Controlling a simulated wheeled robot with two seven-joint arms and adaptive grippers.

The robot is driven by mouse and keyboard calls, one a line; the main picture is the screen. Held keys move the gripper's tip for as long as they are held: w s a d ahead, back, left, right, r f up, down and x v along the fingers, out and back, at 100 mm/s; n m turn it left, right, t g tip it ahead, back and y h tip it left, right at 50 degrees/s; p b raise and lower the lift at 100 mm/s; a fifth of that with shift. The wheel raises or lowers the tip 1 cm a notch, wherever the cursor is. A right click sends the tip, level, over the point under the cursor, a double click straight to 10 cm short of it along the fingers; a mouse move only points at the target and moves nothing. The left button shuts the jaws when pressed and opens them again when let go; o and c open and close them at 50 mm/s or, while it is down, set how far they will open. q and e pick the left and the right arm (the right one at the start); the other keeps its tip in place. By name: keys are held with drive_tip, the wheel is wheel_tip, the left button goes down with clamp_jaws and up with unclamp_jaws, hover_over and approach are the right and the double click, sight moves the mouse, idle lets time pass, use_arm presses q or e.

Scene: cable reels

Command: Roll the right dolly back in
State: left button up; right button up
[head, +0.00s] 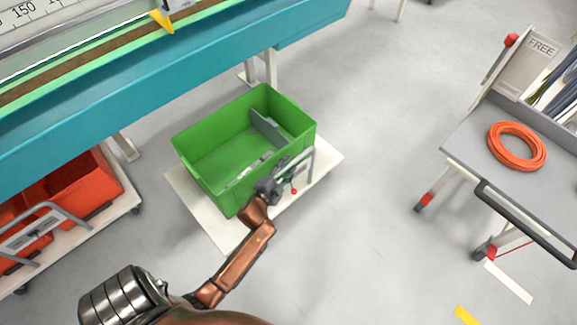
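The right dolly is a low white platform (232,235) standing out on the floor in front of the teal bench. A green crate (200,169) with a grey divider (267,130) sits on it. The dolly's grey handle (312,160) rises at its near right side, with a small red knob below. My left gripper (272,187) is at the left end of this handle, over the crate's near edge. The fingers are small and dark against the handle, so I cannot tell whether they close on it. My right gripper is not in view.
Under the teal bench (180,88) at left, another dolly carries red crates (82,188). Bench legs (125,147) stand behind the right dolly. A grey cart (465,145) with an orange cable coil (517,147) stands at right. The floor between is clear.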

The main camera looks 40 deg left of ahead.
use_arm(q)
drive_tip(key=shift+c, duration=0.6)
clamp_jaws()
